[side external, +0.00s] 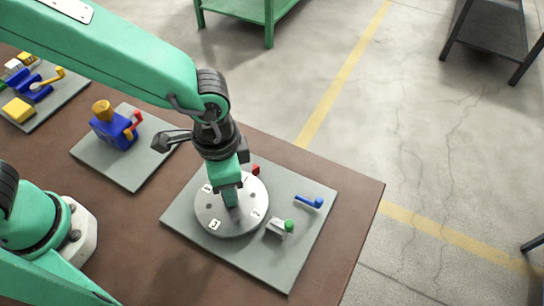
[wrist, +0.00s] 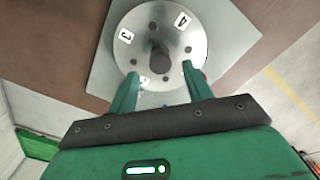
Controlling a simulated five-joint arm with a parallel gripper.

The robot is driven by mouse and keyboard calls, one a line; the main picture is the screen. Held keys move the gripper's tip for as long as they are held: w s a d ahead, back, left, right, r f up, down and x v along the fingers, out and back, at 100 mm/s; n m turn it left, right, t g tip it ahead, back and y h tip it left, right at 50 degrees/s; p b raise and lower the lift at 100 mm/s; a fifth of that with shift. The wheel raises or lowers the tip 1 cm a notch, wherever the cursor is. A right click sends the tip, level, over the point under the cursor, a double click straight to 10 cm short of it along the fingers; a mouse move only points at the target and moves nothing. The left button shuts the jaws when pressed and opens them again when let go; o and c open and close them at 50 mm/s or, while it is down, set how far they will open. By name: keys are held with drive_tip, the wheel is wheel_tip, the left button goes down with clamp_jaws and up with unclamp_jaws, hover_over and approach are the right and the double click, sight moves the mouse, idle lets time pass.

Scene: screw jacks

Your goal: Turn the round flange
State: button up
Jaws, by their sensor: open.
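The round flange (side external: 220,218) is a silver disc with white numbered labels and dark holes, lying on a grey-green plate (side external: 285,262). In the wrist view the flange (wrist: 177,22) shows its dark central hub (wrist: 159,60). My gripper (side external: 233,218) is over the flange, pointing down. In the wrist view my gripper (wrist: 158,78) is open, with its two green fingers apart near the flange's lower part, and the hub lies just beyond and between the tips. Nothing is held. I cannot tell whether the fingers touch the disc. The arm hides part of the flange in the side view.
Another plate to the left carries a blue vise-like device (side external: 114,130). The table's right edge is near.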

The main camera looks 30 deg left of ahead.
drive_tip(key=shift+f, duration=2.2)
clamp_jaws()
